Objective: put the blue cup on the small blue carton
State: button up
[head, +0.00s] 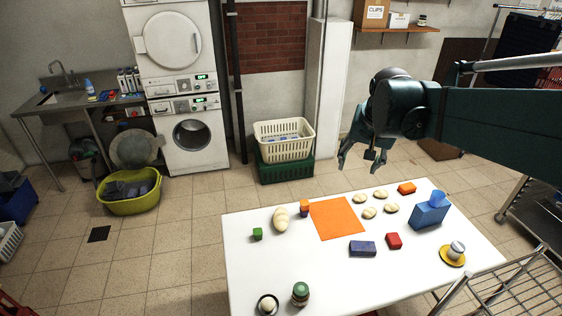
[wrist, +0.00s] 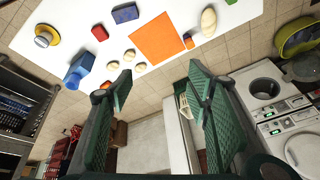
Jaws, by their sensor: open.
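A blue cup (head: 437,198) is at the right of the white table and appears to stand on top of a larger blue box (head: 428,217). The cup (wrist: 72,81) and this box (wrist: 84,64) also show in the wrist view. A smaller dark blue carton (head: 362,248) lies flat near the table's middle, left of a red block; it shows at the top of the wrist view (wrist: 125,13). My gripper (head: 359,163) is open and empty, above and beyond the table's far edge, apart from cup and carton. Its spread fingers (wrist: 160,83) show in the wrist view.
On the table (head: 262,270) are an orange mat (head: 337,218), a red block (head: 394,240), several pale buns (head: 369,213), an orange block (head: 406,188), a yellow saucer (head: 447,260) with a small jar, and a green-lidded jar (head: 300,293). A wire rack (head: 515,290) stands at the right.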

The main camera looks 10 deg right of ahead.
jog(key=s+a+f+n+t, duration=0.1)
jog(key=s+a+f+n, duration=0.1)
jog(key=s+a, duration=0.6)
jog(key=s+a+f+n+t+y, duration=0.1)
jog(key=s+a+f+n, duration=0.2)
jog(key=s+a, duration=0.6)
jog(key=shift+a+n+t, duration=0.2)
jog(key=shift+n+t, duration=0.2)
jog(key=shift+n, duration=0.4)
